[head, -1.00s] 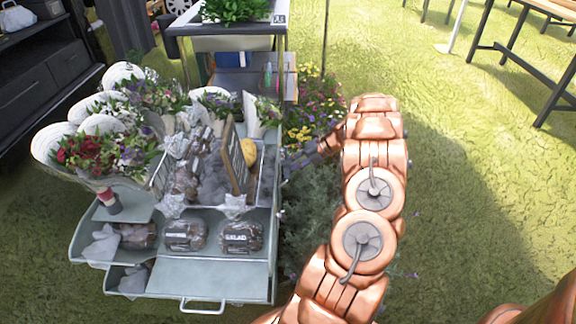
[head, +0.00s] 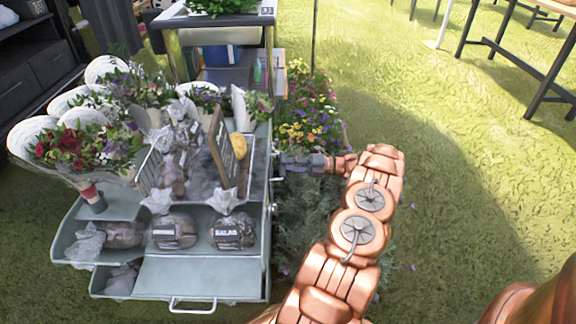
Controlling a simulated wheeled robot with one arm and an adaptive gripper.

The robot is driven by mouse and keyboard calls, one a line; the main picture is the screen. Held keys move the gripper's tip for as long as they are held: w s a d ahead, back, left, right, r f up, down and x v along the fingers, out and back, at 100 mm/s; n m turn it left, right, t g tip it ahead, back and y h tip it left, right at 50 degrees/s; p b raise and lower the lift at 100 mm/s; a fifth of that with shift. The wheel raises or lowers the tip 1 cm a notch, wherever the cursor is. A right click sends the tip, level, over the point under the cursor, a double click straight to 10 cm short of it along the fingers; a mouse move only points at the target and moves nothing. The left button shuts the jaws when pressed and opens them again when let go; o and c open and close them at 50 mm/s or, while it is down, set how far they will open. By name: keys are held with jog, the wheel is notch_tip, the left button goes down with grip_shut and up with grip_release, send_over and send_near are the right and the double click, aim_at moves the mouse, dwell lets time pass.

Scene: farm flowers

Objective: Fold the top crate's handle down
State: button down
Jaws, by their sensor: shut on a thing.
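The top crate (head: 262,157) is a pale grey-blue metal crate with several compartments, holding wrapped bags and a small dark sign. My gripper (head: 281,164) is at its right side, level with its side wall, pointing left. It is shut on a small part there, which looks like the crate's handle; the fingers cover most of it, so its angle cannot be told. My copper-coloured arm reaches up from the bottom and bends left to the crate.
Wrapped bouquets (head: 88,150) crowd the left side. A lower tray (head: 200,278) with a front handle (head: 193,309) juts toward me. Flowers (head: 310,115) grow behind and under my gripper. Open grass (head: 460,190) lies to the right.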

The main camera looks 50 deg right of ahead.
jog(key=shift+f+t, duration=0.1)
jog(key=shift+t, duration=0.2)
dwell(0.4)
jog(key=c, duration=1)
grip_release()
jog(key=shift+v, duration=3.75)
jog(key=shift+f, duration=0.1)
